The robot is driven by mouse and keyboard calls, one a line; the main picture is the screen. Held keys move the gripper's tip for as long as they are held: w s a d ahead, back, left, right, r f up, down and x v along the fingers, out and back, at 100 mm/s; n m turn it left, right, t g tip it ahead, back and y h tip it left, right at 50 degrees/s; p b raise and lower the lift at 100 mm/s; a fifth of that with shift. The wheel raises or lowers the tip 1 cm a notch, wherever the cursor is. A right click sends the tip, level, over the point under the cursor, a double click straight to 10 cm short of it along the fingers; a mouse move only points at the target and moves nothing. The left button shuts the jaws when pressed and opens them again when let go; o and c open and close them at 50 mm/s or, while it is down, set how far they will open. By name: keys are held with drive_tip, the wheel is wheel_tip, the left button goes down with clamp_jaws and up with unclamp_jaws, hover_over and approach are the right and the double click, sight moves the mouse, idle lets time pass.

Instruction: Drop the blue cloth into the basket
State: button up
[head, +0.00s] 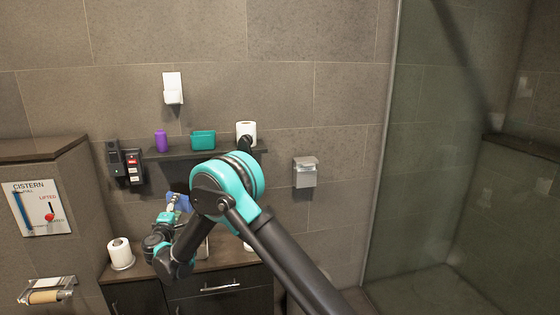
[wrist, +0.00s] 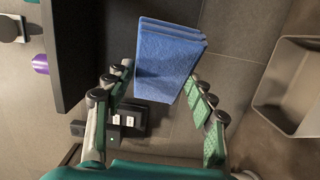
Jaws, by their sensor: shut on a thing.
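The blue cloth (wrist: 168,58) is a folded, layered block between the fingers of my gripper (wrist: 160,76) in the wrist view. My gripper is shut on it, and the cloth sticks out past the fingertips. In the head view a bit of the cloth (head: 184,203) shows beside my gripper (head: 174,203), below the wall shelf and partly behind my arm. A grey open container, seemingly the basket (wrist: 268,98), is at the right edge of the wrist view, apart from the cloth and cut off by the frame. In the head view my arm mostly hides that area.
The wall shelf (head: 180,154) holds a purple bottle (head: 161,141), a teal box (head: 203,140) and a toilet roll (head: 246,131). Another toilet roll (head: 121,254) stands on the counter's left. Dark wall units (head: 124,163) hang left of the shelf. A glass panel (head: 430,150) is at right.

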drive_tip(key=w+d+f, duration=0.1)
drive_tip(key=w+f, duration=0.2)
drive_tip(key=f, duration=1)
drive_tip(key=shift+w+f, duration=0.1)
drive_tip(key=o, duration=1.1)
drive_tip(key=s+d, duration=0.1)
drive_tip(key=s, duration=1.1)
drive_tip(key=shift+d+f, duration=0.15)
drive_tip(key=shift+w+d, duration=0.1)
